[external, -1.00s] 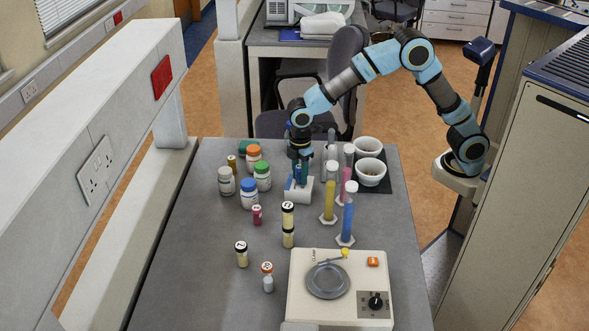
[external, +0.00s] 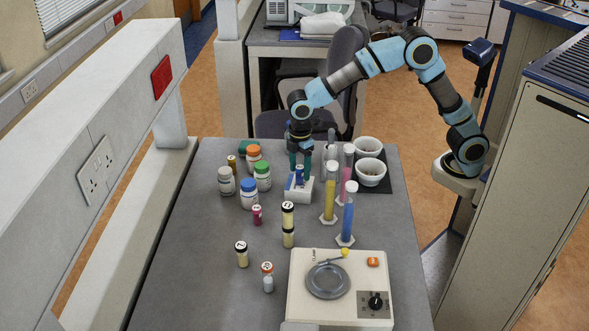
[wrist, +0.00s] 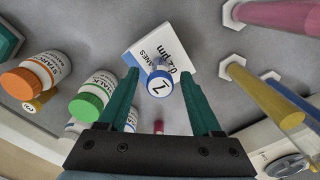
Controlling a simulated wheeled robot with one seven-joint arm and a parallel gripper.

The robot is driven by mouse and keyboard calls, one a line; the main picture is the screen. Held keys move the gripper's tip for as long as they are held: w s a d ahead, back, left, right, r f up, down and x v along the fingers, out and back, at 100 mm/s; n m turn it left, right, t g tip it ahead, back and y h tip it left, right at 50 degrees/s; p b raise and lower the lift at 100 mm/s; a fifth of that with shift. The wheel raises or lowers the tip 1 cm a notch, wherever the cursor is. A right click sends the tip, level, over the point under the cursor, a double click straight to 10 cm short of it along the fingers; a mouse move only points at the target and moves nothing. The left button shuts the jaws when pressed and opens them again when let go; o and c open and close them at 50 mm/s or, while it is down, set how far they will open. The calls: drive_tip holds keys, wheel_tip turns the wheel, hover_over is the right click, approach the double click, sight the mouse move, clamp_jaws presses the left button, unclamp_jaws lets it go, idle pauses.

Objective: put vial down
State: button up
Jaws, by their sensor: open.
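A vial with a blue rim and a white top marked 7 (wrist: 159,86) stands on or in a small white box with printed lettering (wrist: 148,45). In the external view the blue vial (external: 299,174) shows at the white box (external: 299,190) near the middle of the bench. My gripper (external: 300,170) is above the box, pointing down. In the wrist view its two green fingers (wrist: 163,92) are spread on either side of the vial's top, with gaps between. How deep the vial sits in the box is hidden.
Capped jars (external: 249,193) stand close on the left. Measuring cylinders (external: 329,200) stand close on the right, with white bowls (external: 370,172) behind them.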

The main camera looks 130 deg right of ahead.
sight(300, 167)
wheel_tip(300, 167, up, 10)
drive_tip(key=shift+f+b, duration=0.25)
drive_tip(key=shift+b, duration=0.2)
